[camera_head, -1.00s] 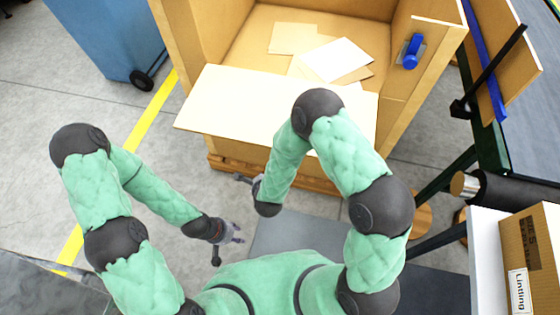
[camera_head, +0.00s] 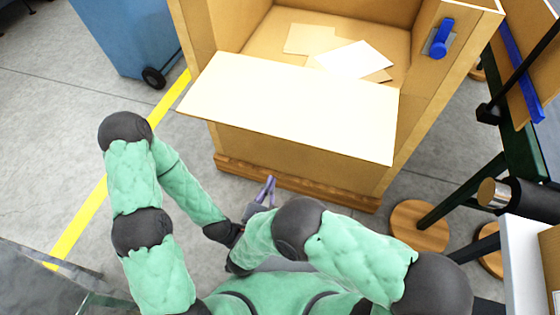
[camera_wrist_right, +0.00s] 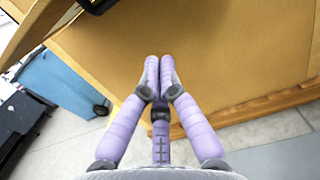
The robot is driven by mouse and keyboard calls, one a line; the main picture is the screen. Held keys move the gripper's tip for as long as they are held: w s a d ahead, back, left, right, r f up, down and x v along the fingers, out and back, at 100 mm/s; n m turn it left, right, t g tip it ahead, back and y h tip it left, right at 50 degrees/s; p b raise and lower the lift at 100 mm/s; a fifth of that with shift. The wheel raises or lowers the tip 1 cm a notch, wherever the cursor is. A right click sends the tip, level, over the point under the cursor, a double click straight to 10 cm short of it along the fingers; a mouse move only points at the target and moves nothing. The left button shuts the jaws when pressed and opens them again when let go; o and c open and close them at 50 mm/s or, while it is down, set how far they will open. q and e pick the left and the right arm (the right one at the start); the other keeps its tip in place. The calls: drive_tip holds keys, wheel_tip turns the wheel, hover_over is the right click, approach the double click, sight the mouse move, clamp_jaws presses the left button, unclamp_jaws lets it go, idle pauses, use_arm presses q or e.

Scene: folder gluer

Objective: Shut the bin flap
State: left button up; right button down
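The bin (camera_head: 270,150) is a large tan box on a wooden base. Its pale flap (camera_head: 300,110) sticks out over the front wall, open, its free edge towards me. The bin's inside shows behind it. My right gripper (camera_head: 268,188) is low in front of the bin's front wall, below the flap. In the right wrist view its lilac fingers (camera_wrist_right: 158,62) are together with nothing between them, pointing at a tan wall. I cannot tell whether they touch it. My left arm is bent at the left; its gripper is hidden behind my right forearm.
Flat sheets (camera_head: 352,60) lie inside the bin. A blue latch (camera_head: 440,37) is on its right side. A blue wheeled container (camera_head: 120,40) stands at the left back. A machine frame with a dark roller (camera_head: 530,198) is at the right.

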drive_tip(key=w+d+r+p, duration=0.3)
drive_tip(key=w+r, duration=0.1)
drive_tip(key=w, duration=0.6)
drive_tip(key=shift+r, duration=0.3)
drive_tip(key=shift+d, duration=0.1)
